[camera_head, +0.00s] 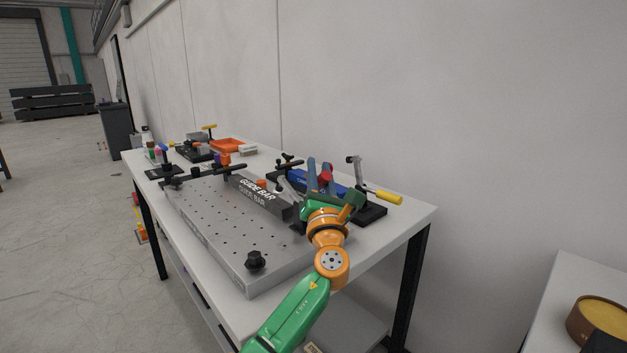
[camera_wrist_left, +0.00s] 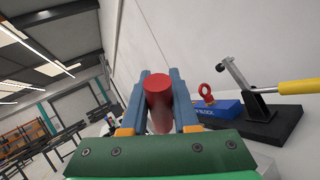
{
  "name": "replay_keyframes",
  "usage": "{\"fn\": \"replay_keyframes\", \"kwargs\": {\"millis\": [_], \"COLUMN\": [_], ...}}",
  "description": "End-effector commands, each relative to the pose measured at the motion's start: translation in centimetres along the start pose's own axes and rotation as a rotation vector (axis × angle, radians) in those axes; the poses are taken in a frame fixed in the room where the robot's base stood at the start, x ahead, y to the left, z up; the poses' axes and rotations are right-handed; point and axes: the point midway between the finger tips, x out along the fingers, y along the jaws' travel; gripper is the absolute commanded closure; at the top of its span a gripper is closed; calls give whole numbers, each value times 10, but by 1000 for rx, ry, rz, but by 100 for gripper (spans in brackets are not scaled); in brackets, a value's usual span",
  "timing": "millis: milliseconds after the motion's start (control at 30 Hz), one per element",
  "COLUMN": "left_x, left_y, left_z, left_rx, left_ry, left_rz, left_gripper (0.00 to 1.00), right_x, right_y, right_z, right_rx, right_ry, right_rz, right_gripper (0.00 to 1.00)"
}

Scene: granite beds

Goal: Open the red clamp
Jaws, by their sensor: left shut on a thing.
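My left gripper (camera_head: 319,174) reaches over the near right part of the bench. Its blue fingers stand upright in the head view. In the left wrist view, the gripper (camera_wrist_left: 160,90) is shut on a red cylindrical handle (camera_wrist_left: 158,92), the red clamp's grip, seen nearly end-on between the fingers. The rest of the red clamp is mostly hidden by the gripper and arm, so I cannot tell its lever angle. My right gripper is not in view.
A yellow-handled clamp (camera_head: 384,196) stands close on the right; its yellow handle also shows in the left wrist view (camera_wrist_left: 298,87). A blue block (camera_wrist_left: 218,107) with a red ring (camera_wrist_left: 205,91) is near it. The guide bar (camera_head: 262,196) lies on the perforated plate (camera_head: 215,222). An orange tray (camera_head: 228,145) is farther back.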

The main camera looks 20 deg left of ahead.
Motion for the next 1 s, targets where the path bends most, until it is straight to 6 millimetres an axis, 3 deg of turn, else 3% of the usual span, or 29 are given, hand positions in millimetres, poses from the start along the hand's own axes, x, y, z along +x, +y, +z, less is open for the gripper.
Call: {"fn": "replay_keyframes", "kwargs": {"millis": [33,233,800,833,900,1000], "left_x": [-4,-9,-10,-10,-10,-10], "left_y": [-3,-6,-7,-7,-7,-6], "left_z": [-6,-4,-1,-1,-1,0], "left_rx": [12,49,66,66,66,66], "left_ry": [-17,-73,-98,-98,-98,-99], "left_rz": [2,9,13,13,13,13], "left_gripper": [100,100,100,64,45,42], "right_x": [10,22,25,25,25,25], "right_y": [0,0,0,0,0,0], "right_z": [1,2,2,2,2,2], "right_rx": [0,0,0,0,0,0], "right_ry": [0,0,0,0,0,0], "right_rz": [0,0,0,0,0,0], "right_gripper": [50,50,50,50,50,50]}}
